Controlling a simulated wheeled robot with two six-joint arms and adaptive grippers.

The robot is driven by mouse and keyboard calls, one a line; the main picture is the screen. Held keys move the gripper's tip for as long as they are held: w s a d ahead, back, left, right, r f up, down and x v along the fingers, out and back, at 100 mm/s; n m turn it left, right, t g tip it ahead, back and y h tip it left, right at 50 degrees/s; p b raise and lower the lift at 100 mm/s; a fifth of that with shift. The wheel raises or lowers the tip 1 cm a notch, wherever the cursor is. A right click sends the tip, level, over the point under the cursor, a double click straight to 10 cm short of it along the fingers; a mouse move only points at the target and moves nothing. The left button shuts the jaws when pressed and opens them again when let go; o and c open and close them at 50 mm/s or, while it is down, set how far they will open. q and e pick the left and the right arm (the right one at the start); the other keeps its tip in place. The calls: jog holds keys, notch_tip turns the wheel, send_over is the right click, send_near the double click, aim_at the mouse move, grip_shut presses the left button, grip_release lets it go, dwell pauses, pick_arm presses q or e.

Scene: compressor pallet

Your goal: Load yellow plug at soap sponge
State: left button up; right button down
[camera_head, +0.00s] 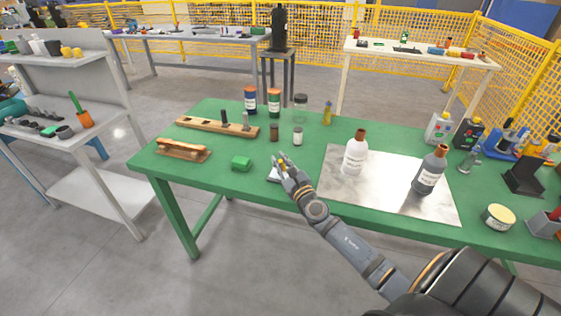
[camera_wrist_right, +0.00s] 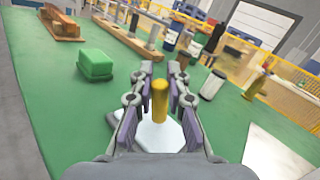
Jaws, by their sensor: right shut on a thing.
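The yellow plug (camera_wrist_right: 160,99) stands upright between the fingers of my right gripper (camera_wrist_right: 158,85), which is shut on it. In the head view my right gripper (camera_head: 283,160) is over the green table, and only a sliver of the plug shows there. A white flat-sided base (camera_wrist_right: 157,138) lies directly below the plug; I cannot tell whether they touch. The green soap sponge (camera_head: 241,163) lies on the table to the left of the gripper, apart from it. It also shows in the wrist view (camera_wrist_right: 95,65), ahead and left. My left gripper is not in view.
A wooden block (camera_head: 182,151) and a long wooden rack (camera_head: 215,129) lie at the left of the green table (camera_head: 215,190). A small white jar (camera_head: 298,136) stands behind the gripper. A white bottle (camera_head: 355,155) stands on a metal sheet to the right. The table around the sponge is clear.

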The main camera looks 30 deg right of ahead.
aim_at(281, 160)
jog(key=shift+f+b, duration=0.4)
jog(key=shift+f, duration=0.1)
dwell(1.2)
jog(key=shift+r, duration=0.1)
notch_tip(281, 160, up, 7)
jog(key=p, duration=0.7)
